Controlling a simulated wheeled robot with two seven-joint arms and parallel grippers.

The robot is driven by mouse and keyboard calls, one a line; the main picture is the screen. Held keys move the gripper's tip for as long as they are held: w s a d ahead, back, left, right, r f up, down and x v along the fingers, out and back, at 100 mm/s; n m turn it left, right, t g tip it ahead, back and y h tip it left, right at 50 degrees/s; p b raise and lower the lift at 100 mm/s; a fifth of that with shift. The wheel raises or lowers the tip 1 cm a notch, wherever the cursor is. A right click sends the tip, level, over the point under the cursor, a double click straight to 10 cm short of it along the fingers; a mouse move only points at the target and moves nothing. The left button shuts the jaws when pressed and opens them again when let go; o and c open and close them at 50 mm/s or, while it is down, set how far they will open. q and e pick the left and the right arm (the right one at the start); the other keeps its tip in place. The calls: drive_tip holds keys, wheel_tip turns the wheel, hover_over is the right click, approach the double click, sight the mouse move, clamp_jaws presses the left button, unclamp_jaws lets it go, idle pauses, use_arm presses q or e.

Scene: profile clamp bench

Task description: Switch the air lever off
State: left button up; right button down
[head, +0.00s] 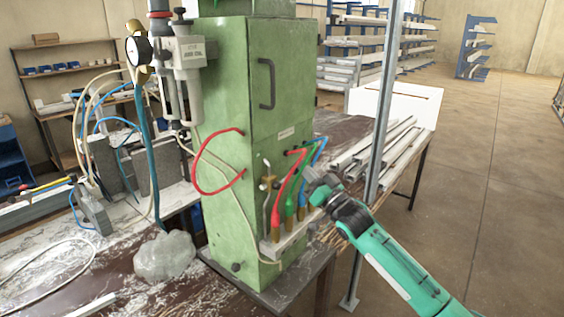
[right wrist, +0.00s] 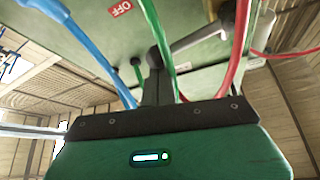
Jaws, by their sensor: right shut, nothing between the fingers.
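The green cabinet (head: 228,130) stands at the bench edge. In the right wrist view, a grey lever (right wrist: 200,40) runs from a dark pivot towards my fingers, and a red OFF label (right wrist: 120,8) sits on the green panel. My right gripper (head: 318,188) is at the cabinet front, right of the valve, by the hoses. It is shut and empty; its dark fingers (right wrist: 155,62) are close to the lever's end. I cannot tell whether they touch. My left gripper is out of view.
Red (head: 288,178), green (head: 296,180) and blue hoses (head: 316,152) loop close around my right gripper. A grey upright post (head: 383,100) stands just right of it. Metal profiles (head: 385,145) lie on the bench behind. The floor at the right is clear.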

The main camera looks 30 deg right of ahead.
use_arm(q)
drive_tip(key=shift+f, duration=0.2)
use_arm(e)
drive_tip(key=shift+w+d+f+m, duration=0.15)
drive_tip(key=shift+f+m, duration=0.15)
drive_tip(key=shift+f, duration=0.4)
